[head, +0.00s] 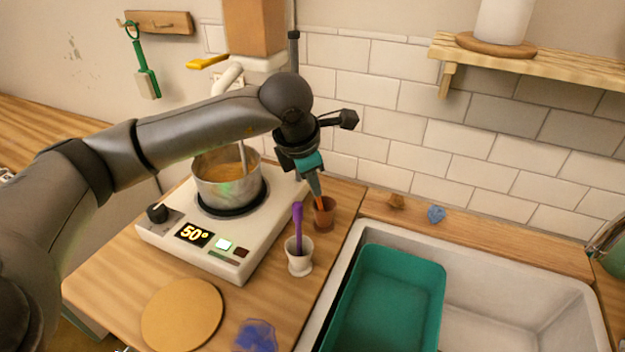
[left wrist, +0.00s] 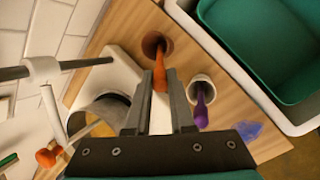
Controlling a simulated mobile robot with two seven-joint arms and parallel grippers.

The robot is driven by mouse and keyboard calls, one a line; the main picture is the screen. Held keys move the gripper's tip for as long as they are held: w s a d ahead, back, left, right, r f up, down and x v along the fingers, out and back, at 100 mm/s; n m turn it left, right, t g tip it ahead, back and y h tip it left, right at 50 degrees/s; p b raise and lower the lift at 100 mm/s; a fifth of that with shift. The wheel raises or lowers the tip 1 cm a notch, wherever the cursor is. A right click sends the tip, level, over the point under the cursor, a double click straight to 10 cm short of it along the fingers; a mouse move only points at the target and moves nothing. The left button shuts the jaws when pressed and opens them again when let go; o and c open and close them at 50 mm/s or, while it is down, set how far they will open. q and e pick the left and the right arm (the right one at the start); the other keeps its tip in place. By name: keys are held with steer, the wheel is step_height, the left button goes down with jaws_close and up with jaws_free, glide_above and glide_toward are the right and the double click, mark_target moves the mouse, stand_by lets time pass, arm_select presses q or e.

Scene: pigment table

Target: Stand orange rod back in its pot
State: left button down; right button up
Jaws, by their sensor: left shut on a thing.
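The orange rod (head: 321,203) is between the fingers of my left gripper (head: 315,188), which is shut on it. In the left wrist view the orange rod (left wrist: 160,74) runs from between the gripper's fingers (left wrist: 162,90) to the mouth of the brown pot (left wrist: 151,41). The brown pot (head: 326,217) stands on the wooden counter right of the hot plate. The rod's lower end appears to be inside the pot's mouth; I cannot tell how deep it is. My right gripper is not in view.
A white pot (head: 299,265) with a purple rod (head: 297,222) stands close in front. The hot plate (head: 200,245) carries a metal saucepan (head: 228,190). A sink with a green basin (head: 415,275) lies to the right. A blue pigment patch (head: 256,336) lies near the front.

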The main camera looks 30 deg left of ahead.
arm_select(q)
steer(key=shift+f, duration=0.35)
steer(key=c, duration=0.8)
jaws_free()
steer(key=shift+r, duration=0.1)
steer(key=shift+r, duration=0.1)
steer(key=shift+r, duration=0.2)
steer(key=p+v, duration=0.1)
steer(key=v, duration=1.1)
steer(key=shift+r, duration=0.1)
